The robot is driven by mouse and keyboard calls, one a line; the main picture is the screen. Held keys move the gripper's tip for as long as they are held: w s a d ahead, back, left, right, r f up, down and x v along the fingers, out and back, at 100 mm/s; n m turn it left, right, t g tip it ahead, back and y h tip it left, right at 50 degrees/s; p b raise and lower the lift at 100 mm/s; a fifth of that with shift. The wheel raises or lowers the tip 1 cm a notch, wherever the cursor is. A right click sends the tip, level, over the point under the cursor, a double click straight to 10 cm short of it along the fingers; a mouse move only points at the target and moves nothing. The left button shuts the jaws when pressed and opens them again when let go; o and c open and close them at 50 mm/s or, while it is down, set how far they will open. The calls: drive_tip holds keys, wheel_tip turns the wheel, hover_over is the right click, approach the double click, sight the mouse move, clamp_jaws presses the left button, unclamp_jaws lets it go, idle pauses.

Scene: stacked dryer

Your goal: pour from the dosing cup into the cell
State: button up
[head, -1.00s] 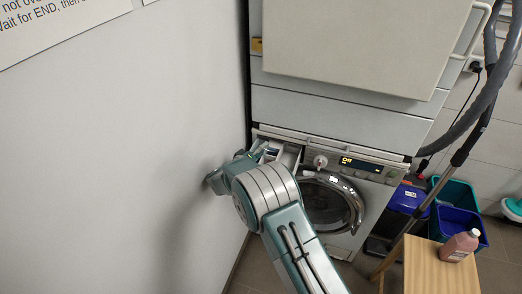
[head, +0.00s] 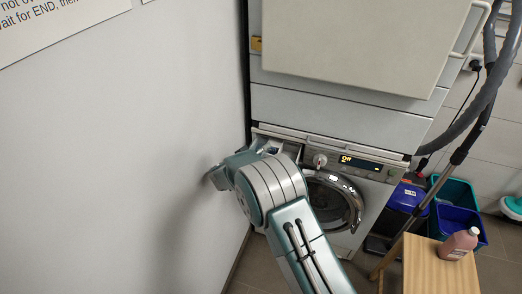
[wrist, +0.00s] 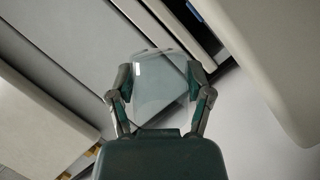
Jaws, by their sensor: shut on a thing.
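My gripper (wrist: 161,92) is shut on a clear, see-through dosing cup (wrist: 158,72), with one finger on each side of it in the wrist view. The cup looks tilted in that view, and I cannot tell what is in it. The open detergent drawer (head: 288,147) of the lower machine shows just behind my arm's wrist. Its cell is mostly hidden by my arm, so I cannot tell whether the cup is over it.
The lower machine (head: 385,172) has a lit display and a round door (head: 333,203). The upper machine (head: 350,107) is stacked above. A white wall (head: 110,150) is close on the left. A wooden stool (head: 437,267) with a pink bottle (head: 459,244) stands at the right.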

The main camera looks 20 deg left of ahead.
drive_tip(key=shift+m, duration=0.3)
drive_tip(key=shift+a+f+m+y, duration=0.15)
drive_tip(key=shift+m+y, duration=0.25)
drive_tip(key=shift+m, duration=0.3)
drive_tip(key=shift+g, duration=0.3)
drive_tip(key=shift+a+f+m+y, duration=0.1)
drive_tip(key=shift+f+m+y, duration=0.15)
drive_tip(key=shift+m, duration=0.25)
drive_tip(key=shift+a+f+m+y, duration=0.1)
drive_tip(key=shift+m+y, duration=0.15)
drive_tip(key=shift+m, duration=0.25)
drive_tip(key=shift+a+f+m+y, duration=0.3)
drive_tip(key=shift+f+m+y, duration=0.25)
drive_tip(key=shift+m, duration=0.25)
drive_tip(key=shift+a+f+m+y, duration=0.3)
drive_tip(key=shift+f+m, duration=0.2)
drive_tip(key=shift+m, duration=0.2)
